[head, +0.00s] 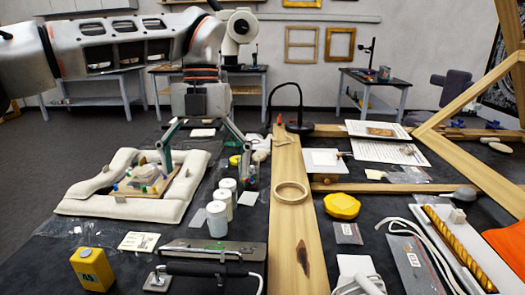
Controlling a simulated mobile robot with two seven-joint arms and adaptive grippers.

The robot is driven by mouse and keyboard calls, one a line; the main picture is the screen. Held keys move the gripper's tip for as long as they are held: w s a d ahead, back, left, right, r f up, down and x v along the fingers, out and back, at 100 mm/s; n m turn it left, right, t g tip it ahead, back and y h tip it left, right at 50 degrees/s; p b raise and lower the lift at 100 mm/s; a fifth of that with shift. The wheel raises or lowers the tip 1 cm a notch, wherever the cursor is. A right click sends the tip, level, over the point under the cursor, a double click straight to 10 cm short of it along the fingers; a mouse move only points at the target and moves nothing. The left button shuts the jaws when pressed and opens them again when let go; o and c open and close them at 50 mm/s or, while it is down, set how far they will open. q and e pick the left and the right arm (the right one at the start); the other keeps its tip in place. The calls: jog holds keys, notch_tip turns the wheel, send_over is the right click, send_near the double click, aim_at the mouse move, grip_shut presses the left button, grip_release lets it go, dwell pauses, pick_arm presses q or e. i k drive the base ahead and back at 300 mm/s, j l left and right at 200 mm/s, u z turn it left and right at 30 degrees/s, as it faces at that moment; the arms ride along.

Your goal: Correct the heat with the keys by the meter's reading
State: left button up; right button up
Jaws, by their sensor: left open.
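A small yellow box (92,268) with a dark display on its front stands at the front left; it looks like the meter, and its reading is too small to make out. A long flat grey metal unit (213,249) lies right of it. A black-handled tool with a metal tip (205,269) lies just in front of the unit, with a cable. I cannot make out which part bears the keys. My left gripper (203,148) is open and empty, its fingers spread wide above the back left of the table, well behind these things. My right gripper is out of view.
White padded rolls (85,190) surround a board with small coloured pieces at the left. A wooden beam (289,215) bearing a wooden ring runs down the table. A yellow lump (341,206) and a white cabled object lie to its right.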

aim_at(248, 250)
jog(key=k+l, duration=0.15)
jog(key=k, duration=0.3)
jog(key=k+l, duration=0.2)
jog(key=k, duration=0.3)
jog(key=k+l, duration=0.15)
jog(key=k, duration=0.3)
